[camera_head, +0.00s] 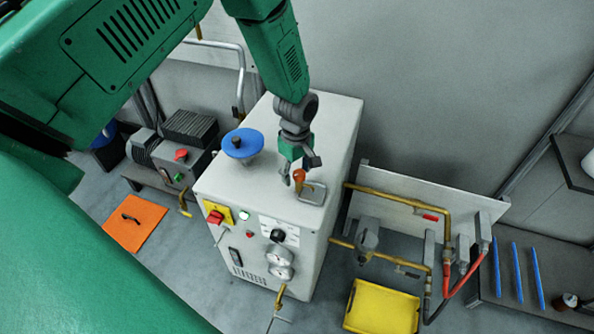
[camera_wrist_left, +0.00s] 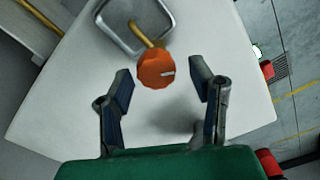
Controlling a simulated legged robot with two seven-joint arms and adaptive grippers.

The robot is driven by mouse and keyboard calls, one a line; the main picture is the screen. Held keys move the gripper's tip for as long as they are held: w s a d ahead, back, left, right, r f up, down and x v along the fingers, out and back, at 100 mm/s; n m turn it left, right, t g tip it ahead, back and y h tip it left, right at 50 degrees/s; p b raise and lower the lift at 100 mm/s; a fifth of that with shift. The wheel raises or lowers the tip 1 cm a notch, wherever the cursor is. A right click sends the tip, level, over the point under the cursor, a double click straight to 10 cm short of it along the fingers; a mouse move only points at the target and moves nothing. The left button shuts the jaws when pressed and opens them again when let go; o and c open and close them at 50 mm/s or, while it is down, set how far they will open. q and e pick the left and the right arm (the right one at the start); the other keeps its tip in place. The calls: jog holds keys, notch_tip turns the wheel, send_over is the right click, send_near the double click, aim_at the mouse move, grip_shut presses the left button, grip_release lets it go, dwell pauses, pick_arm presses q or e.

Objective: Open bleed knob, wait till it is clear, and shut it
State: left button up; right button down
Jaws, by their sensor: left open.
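The bleed knob, an orange round knob with a white mark (camera_head: 299,175), stands on a brass stem on top of the white cabinet. It also shows in the left wrist view (camera_wrist_left: 156,69), in front of a square metal loop (camera_wrist_left: 138,18). My left gripper (camera_head: 299,172) is over the cabinet top, right at the knob. In the left wrist view, its fingers (camera_wrist_left: 161,88) are open, one on each side of the knob, with a gap on both sides. My right gripper is not in view.
The white cabinet (camera_head: 262,180) carries a blue-topped cap (camera_head: 242,143) left of the gripper, and gauges and switches on its front. Brass pipes (camera_head: 400,198) run along a panel at right. A yellow tray (camera_head: 382,306) and an orange mat (camera_head: 134,222) lie on the floor.

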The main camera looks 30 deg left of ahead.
pick_arm(q)
jog(key=shift+d+r, duration=0.15)
jog(key=shift+d, duration=0.35)
grip_shut()
jog(key=shift+d, duration=0.2)
jog(key=shift+a, duration=0.1)
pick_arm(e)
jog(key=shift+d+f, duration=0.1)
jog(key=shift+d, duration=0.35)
pick_arm(q)
jog(key=shift+a, duration=0.15)
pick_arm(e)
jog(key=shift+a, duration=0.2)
